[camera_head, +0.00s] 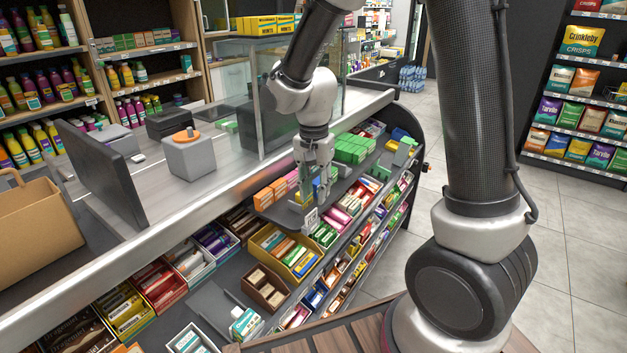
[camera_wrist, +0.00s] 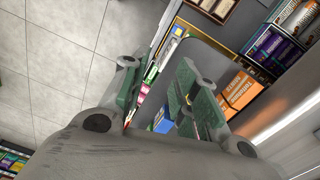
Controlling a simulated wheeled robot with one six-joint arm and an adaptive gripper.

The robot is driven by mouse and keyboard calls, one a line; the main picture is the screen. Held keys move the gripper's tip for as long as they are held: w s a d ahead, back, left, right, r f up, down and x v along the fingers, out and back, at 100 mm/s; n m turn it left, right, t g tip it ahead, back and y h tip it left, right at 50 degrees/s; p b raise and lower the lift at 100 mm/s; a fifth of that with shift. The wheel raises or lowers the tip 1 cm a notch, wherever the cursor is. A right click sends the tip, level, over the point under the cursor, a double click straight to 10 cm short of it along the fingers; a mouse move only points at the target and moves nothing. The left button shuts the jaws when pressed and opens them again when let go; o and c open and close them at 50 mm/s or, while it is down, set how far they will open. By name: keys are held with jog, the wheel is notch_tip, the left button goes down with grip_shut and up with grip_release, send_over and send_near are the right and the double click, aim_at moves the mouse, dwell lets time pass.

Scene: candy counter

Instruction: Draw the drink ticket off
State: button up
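A small white tag with dark print (camera_head: 311,218), which looks like the drink ticket, sits at the front edge of a dark grey shelf (camera_head: 284,212) on the candy rack. My gripper (camera_head: 315,198) points down just above and behind the tag in the head view. I cannot tell whether it touches the tag. In the wrist view my gripper (camera_wrist: 158,68) has its two green-padded fingers spread apart, with a gap between them. I see nothing held there. The grey shelf (camera_wrist: 205,55) passes beyond the fingers. I cannot make out the tag in the wrist view.
Orange boxes (camera_head: 277,190) and green boxes (camera_head: 352,148) stand on the shelf close beside my gripper. Candy trays, such as a yellow one (camera_head: 305,275), lie below. The counter (camera_head: 215,190) with a glass screen (camera_head: 262,100) is behind. Open floor (camera_head: 580,255) is at the right.

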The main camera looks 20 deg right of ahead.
aim_at(313, 211)
jog(key=shift+w+a+m, duration=0.1)
jog(key=shift+w+m, duration=0.3)
jog(key=shift+m, duration=0.5)
jog(key=shift+f+m, duration=0.15)
jog(key=shift+m, duration=0.15)
notch_tip(313, 211, down, 7)
jog(key=shift+f, duration=0.2)
grip_shut()
